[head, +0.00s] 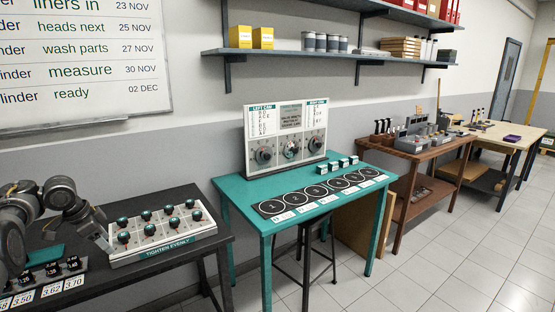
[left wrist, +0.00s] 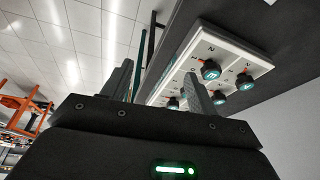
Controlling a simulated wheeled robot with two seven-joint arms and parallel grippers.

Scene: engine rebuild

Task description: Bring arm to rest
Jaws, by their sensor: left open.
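My left arm comes in from the left edge of the head view, bent over the black table. My left gripper (head: 101,239) is at the left end of the white knob board (head: 165,241), which is labelled "TIGHTEN EVENLY". In the left wrist view the gripper's two fingers (left wrist: 158,88) stand apart with nothing between them. The board also shows there (left wrist: 222,48), tilted in the picture, beyond the right finger. I cannot tell whether the gripper touches the board. My right gripper is not in view.
The black table (head: 208,250) also holds a dark number-tag rack (head: 48,285) at left. A teal table (head: 237,196) carries a dial panel (head: 290,140) and a row of black discs (head: 320,190). A dark stool (head: 304,248) stands under it. The tiled floor (head: 450,265) at right is clear.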

